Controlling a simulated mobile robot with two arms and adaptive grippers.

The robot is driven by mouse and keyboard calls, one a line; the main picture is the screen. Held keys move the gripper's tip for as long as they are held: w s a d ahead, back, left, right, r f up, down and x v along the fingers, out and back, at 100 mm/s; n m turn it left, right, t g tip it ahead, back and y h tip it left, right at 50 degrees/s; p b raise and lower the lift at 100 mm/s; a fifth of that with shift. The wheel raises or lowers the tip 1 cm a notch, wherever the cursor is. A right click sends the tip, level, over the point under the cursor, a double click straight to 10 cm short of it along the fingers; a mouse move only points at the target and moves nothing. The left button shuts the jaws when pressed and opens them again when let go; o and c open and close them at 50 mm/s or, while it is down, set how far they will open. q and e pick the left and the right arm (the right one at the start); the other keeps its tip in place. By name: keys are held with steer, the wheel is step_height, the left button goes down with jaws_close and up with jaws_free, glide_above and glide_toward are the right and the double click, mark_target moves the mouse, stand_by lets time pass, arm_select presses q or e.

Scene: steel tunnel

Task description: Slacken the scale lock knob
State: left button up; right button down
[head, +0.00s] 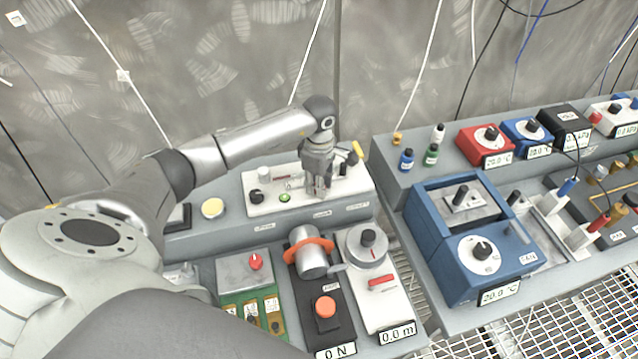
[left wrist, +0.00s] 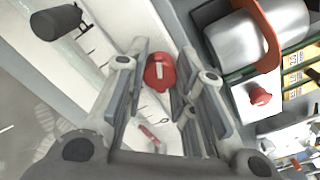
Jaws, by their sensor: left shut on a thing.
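My left gripper (head: 318,192) reaches down onto the white panel box (head: 265,203) at the back of the near bench. In the left wrist view a round red knob with a pale bar on its face (left wrist: 160,72) sits between the two fingers of my left gripper (left wrist: 158,80), which are shut on it. I take it to be the scale lock knob. In the head view the gripper hides this knob. White surface with fine dark marks lies around it in the left wrist view. My right gripper is not in view.
In front stand a metal cylinder with an orange band (head: 311,262), a 0.0 m dial unit (head: 388,290) and a red-knobbed box (head: 245,270). A blue unit (head: 480,262) stands right, across a gap.

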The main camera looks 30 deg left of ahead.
arm_select(q)
steer(key=n+b, duration=0.2)
steer(key=shift+w+f+n, duration=0.1)
steer(key=shift+f+n, duration=0.05)
steer(key=shift+n, duration=0.25)
steer(key=n+b, duration=0.1)
steer(key=n, duration=0.1)
steer(key=shift+n+b, duration=0.3)
steer(key=shift+b, duration=0.05)
steer(key=n+b, duration=0.1)
steer(key=n, duration=0.1)
steer(key=shift+n, duration=0.4)
steer(key=n+b, duration=0.2)
steer(key=n, duration=0.1)
steer(key=shift+n, duration=0.3)
steer(key=n+b, duration=0.1)
steer(key=n, duration=0.3)
steer(key=shift+r+n+b, duration=0.25)
steer(key=shift+n+b, duration=0.2)
steer(key=shift+n, duration=1.35)
steer(key=o, duration=1)
